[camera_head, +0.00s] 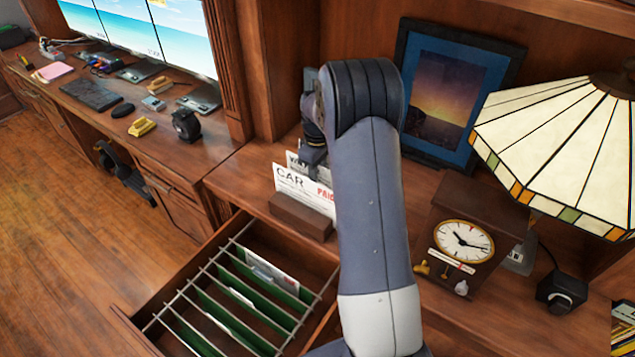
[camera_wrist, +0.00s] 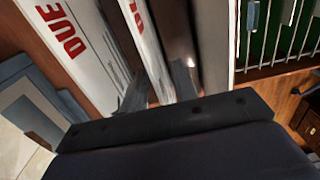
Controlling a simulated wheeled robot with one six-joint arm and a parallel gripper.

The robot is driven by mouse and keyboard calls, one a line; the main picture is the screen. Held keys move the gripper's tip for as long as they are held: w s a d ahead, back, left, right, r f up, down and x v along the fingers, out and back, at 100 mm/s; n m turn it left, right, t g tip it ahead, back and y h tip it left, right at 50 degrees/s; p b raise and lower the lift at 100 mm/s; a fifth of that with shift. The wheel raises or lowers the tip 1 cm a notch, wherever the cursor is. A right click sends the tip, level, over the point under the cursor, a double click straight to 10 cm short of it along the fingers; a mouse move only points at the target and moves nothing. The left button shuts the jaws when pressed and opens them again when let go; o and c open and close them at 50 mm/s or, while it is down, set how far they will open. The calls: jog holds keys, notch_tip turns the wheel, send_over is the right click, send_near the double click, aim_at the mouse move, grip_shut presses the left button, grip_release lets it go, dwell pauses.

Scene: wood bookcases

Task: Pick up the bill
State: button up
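White bills stand upright in a wooden letter holder (camera_head: 300,216) on the desk in the head view. The front bill (camera_head: 291,184) reads "CAR" with red letters at its right; another bill (camera_head: 294,160) shows behind it. My gripper (camera_head: 313,152) is over the holder, its fingers mostly hidden by my arm and the bills. In the wrist view, a bill marked "DUE" in red (camera_wrist: 80,55) is at the left. A second bill (camera_wrist: 146,45) with red print runs down between the fingers of my gripper (camera_wrist: 160,88). The fingers look apart; contact with the bill is unclear.
An open drawer (camera_head: 185,290) with green hanging files is below the holder. A mantel clock (camera_head: 465,235), a stained-glass lamp (camera_head: 560,140) and a framed picture (camera_head: 450,95) stand to the right. Monitors and a keyboard (camera_head: 90,95) are on the left desk.

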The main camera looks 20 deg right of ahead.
jog(key=shift+c, duration=0.2)
grip_shut()
jog(key=shift+r, duration=0.1)
dwell(0.4)
